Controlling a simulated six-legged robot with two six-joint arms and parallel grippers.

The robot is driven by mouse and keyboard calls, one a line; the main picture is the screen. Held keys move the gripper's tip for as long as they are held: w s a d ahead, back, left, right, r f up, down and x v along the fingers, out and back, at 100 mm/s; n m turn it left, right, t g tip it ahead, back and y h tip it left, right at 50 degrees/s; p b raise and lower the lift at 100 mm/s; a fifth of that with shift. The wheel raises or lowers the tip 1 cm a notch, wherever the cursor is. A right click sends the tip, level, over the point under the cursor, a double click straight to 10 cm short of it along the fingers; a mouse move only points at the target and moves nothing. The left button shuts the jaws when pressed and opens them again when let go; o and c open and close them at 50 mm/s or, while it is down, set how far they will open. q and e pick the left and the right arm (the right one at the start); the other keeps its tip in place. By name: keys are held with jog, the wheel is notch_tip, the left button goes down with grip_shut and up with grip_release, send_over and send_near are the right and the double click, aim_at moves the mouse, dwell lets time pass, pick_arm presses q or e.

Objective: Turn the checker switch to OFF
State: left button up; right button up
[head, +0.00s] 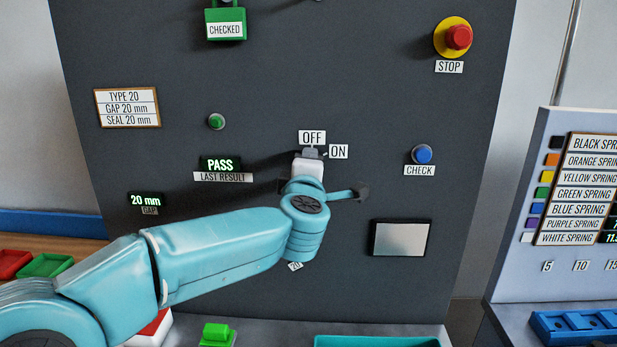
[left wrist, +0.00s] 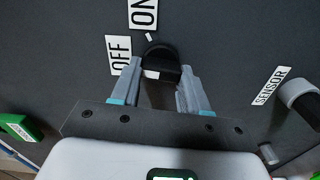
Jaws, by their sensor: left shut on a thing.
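The checker switch is a dark knob (left wrist: 161,62) on the grey panel, seen between my fingers in the left wrist view. The OFF label (head: 312,137) is above it and the ON label (head: 338,152) to its right in the head view. My left gripper (head: 311,156) reaches the switch and hides most of it there. In the left wrist view my left gripper (left wrist: 161,82) has one finger on each side of the knob and is shut on it. A small white mark shows beside the knob, near ON. I cannot tell exactly where the knob points. My right gripper is not in view.
The dark panel (head: 270,80) carries a PASS display (head: 220,164), a green button (head: 216,121), a blue CHECK button (head: 422,154) and a red STOP button (head: 458,37). A SENSOR fitting (left wrist: 300,97) is right of the gripper in the left wrist view. A teal tray (head: 378,341) lies below.

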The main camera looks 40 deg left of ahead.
pick_arm(q)
jog(key=shift+n+b, duration=0.3)
jog(key=shift+n, duration=0.3)
jog(key=shift+r, duration=0.1)
jog(key=o, duration=1.1)
jog(key=shift+w, duration=0.1)
jog(key=shift+c, duration=0.2)
jog(key=b+v, duration=0.2)
jog(key=v, duration=1.4)
jog(key=shift+s, duration=0.3)
